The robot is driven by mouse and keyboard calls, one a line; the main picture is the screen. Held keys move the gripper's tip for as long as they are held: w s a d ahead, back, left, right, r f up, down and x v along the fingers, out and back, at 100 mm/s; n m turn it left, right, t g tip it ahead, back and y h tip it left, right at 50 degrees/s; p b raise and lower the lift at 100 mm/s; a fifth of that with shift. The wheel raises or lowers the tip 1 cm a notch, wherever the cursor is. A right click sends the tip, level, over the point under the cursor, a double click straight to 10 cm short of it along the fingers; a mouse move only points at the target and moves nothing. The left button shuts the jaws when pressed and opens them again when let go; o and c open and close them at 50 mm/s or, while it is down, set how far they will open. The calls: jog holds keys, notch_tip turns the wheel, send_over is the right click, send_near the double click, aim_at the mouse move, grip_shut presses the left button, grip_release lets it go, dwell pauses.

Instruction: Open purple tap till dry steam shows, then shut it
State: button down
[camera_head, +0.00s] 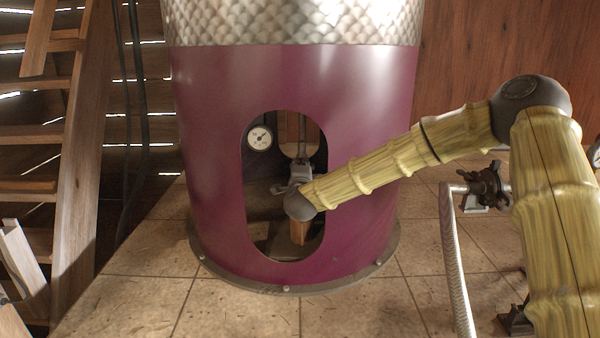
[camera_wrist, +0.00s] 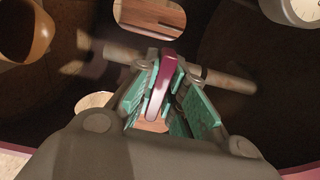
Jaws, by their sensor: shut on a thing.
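The purple tap (camera_wrist: 164,75) shows in the wrist view as a short purple lever on a grey pipe (camera_wrist: 226,80) that runs across the picture. My gripper (camera_wrist: 165,97) is shut on it, with the green finger pads on both sides of the lever. In the head view my arm reaches through the oval opening (camera_head: 249,222) of the purple still skirt (camera_head: 210,150). There my gripper (camera_head: 298,187) is partly hidden by my wrist, and the tap cannot be made out. No steam is visible in either view.
A round gauge (camera_head: 260,138) hangs inside the opening, and its edge shows in the wrist view (camera_wrist: 307,10). The opening's rim surrounds my wrist. A braided hose (camera_head: 456,260) and a dark valve (camera_head: 487,185) stand to the right. Wooden stairs (camera_head: 75,160) are at the left.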

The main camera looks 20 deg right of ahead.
dwell(0.4)
jog(key=c, duration=1.5)
grip_release()
jog(key=shift+d, duration=0.1)
jog(key=v, duration=1.2)
